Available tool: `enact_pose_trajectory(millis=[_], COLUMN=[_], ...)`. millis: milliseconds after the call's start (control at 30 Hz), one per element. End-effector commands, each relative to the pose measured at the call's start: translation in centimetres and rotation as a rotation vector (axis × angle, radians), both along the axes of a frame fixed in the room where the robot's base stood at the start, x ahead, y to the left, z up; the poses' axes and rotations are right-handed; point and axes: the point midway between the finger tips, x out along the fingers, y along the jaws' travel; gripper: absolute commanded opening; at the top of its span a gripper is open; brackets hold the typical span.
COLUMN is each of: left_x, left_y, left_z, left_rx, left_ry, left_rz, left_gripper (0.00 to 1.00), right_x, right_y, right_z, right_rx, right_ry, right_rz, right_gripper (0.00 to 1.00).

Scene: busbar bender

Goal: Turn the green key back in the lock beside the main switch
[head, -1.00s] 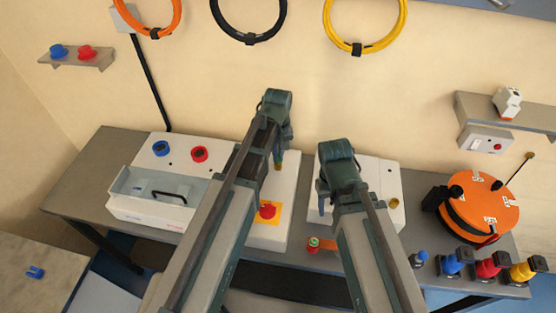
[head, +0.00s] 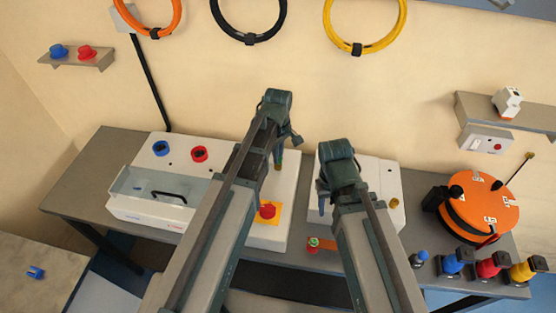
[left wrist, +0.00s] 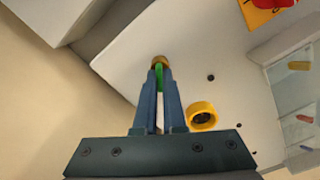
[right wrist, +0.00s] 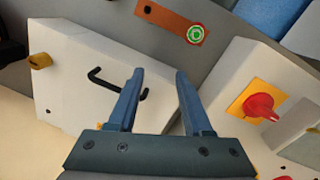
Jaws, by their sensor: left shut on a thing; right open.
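The green key (left wrist: 159,76) shows in the left wrist view as a thin green strip between my left fingers, at the round brass lock (left wrist: 158,61) in the white housing. My left gripper (left wrist: 160,84) is shut on the key; the fingers hide most of it. In the head view my left gripper (head: 279,163) is over the white housing, behind the main switch. The main switch is a red knob on a yellow plate (head: 267,211), also seen in the right wrist view (right wrist: 261,103).
A yellow-ringed socket (left wrist: 202,116) is close beside my left fingers. A clear cover (head: 150,186) with a black handle is at the housing's left. A second white box (head: 386,180) stands under my right gripper. An orange disc (head: 485,205) is at the right.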

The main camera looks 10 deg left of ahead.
Motion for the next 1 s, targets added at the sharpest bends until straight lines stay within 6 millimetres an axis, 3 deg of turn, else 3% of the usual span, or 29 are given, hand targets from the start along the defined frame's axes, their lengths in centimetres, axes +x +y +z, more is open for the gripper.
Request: enact_pose_trajectory(millis=[167,500,867,1000], left_x=[-0.01,-0.01,0.01,0.01], left_y=[-0.01,-0.01,-0.01,-0.01], left_z=[0.0,0.0,0.0,0.0], left_rx=[0.0,0.0,0.0,0.0], left_ry=[0.0,0.0,0.0,0.0], left_rz=[0.07,0.462,0.501,0.599], left_gripper=[0.0,0.0,0.0,0.0], right_x=[0.0,0.0,0.0,0.0], right_y=[0.0,0.0,0.0,0.0], right_z=[0.0,0.0,0.0,0.0], right_rx=[0.0,0.0,0.0,0.0], right_ry=[0.0,0.0,0.0,0.0], right_rz=[0.0,0.0,0.0,0.0], right_gripper=[0.5,0.5,0.5,0.5])
